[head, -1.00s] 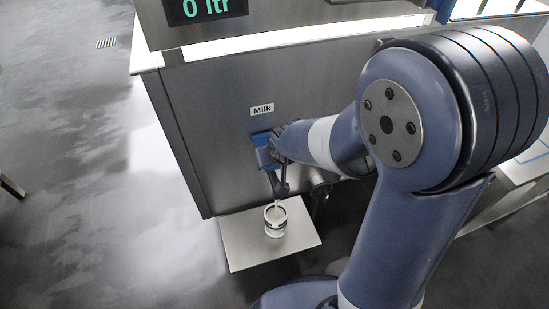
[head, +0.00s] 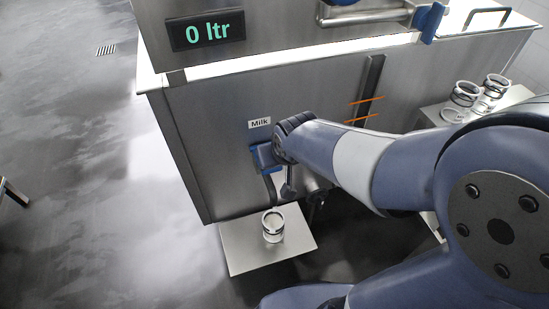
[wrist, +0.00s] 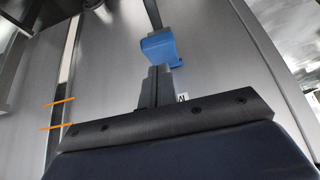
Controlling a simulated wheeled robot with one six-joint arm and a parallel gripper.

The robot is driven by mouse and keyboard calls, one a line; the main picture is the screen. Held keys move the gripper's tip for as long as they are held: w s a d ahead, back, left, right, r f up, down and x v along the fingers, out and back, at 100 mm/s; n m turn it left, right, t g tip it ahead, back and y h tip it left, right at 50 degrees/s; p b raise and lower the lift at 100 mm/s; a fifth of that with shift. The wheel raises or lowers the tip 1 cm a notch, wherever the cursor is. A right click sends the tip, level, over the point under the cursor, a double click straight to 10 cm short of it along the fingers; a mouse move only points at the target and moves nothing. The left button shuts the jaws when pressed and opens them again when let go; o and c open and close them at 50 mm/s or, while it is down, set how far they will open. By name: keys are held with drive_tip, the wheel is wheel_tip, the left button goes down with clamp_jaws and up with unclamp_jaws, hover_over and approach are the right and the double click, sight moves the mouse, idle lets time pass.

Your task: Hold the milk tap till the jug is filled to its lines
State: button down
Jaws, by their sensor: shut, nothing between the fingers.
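The blue milk tap (head: 264,156) sits on the steel vat's front, under the "Milk" label (head: 260,123). The jug (head: 273,226), a small clear vessel with dark bands, stands upright below the spout. Its contents look pale, but I cannot make out the level against its lines. My gripper (wrist: 160,70) is shut and empty in the wrist view. Its fingertips point at the blue tap part (wrist: 158,47), very close to it; I cannot tell whether they touch. In the head view my wrist hides part of the tap's right side.
The jug stands on a steel shelf (head: 240,262). A display (head: 206,31) reads 0 ltr. A dark gauge strip (head: 370,85) with two orange marks is on the vat. More banded jugs (head: 466,93) stand on a bench at right.

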drive_tip(key=shift+v, duration=1.1)
drive_tip(key=shift+f, duration=0.15)
drive_tip(key=b+x, duration=0.2)
drive_tip(key=x, duration=0.7)
drive_tip(key=w+r+g+p, duration=0.1)
drive_tip(key=w+p, duration=0.1)
drive_tip(key=p, duration=0.2)
drive_tip(key=w+a+r+g+h+p, duration=0.1)
drive_tip(key=r+g+p, duration=0.1)
drive_tip(key=p, duration=0.3)
drive_tip(key=shift+w+r+g, duration=0.2)
drive_tip(key=shift+w+g, duration=0.1)
drive_tip(key=shift+w, duration=0.1)
drive_tip(key=shift+w+v, duration=0.2)
drive_tip(key=shift+v, duration=0.8)
drive_tip(key=shift+s+r, duration=0.25)
drive_tip(key=shift+r, duration=0.45)
